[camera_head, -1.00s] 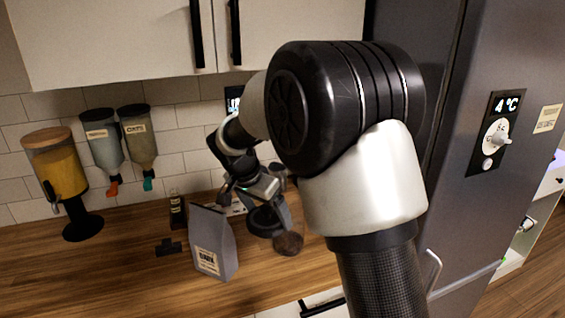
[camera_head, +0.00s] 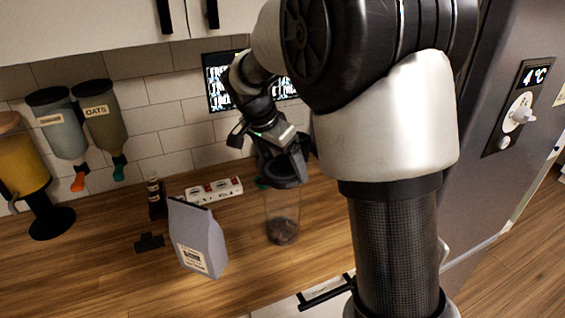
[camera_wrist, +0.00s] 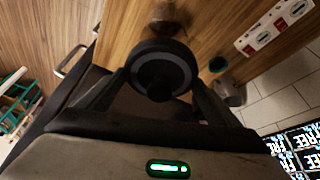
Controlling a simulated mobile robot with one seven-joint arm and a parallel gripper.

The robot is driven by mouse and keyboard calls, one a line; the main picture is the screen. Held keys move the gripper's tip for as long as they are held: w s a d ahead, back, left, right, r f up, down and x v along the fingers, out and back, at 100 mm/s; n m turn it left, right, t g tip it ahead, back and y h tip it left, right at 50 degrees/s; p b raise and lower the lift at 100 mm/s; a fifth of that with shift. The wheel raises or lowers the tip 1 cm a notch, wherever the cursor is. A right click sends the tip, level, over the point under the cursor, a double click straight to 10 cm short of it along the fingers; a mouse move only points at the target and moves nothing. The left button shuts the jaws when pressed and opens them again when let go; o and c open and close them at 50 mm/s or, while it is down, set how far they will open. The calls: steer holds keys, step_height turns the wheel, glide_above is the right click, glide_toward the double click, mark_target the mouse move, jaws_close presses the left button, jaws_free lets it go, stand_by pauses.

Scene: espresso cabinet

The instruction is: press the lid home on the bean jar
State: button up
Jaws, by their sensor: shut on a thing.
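The bean jar (camera_head: 282,210) is a clear container with dark beans in its bottom, upright on the wooden counter. The lid (camera_head: 284,182) is a dark round disc in my gripper (camera_head: 287,162), at the jar's top end in the head view. In the wrist view my gripper (camera_wrist: 161,84) is shut on the knob of the lid (camera_wrist: 140,55). Part of the bean jar (camera_wrist: 165,22) shows beyond the lid's edge there, so the two look offset. I cannot tell whether lid and jar rim touch.
A grey bag (camera_head: 199,240) stands left of the jar, with a small dark object (camera_head: 149,242) beside it. A white power strip (camera_head: 214,190) and a dark bottle (camera_head: 156,198) are behind. Counter in front of the jar is clear.

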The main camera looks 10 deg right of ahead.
steer(key=shift+f, duration=0.15)
step_height(320, 180, down, 5)
steer(key=b, duration=0.5)
steer(key=shift+f+b, duration=0.7)
steer(key=shift+b, duration=0.8)
stand_by(3.4)
steer(key=o, duration=1)
steer(key=shift+r, duration=0.1)
steer(key=shift+r+p, duration=2.6)
steer(key=shift+r, duration=1.3)
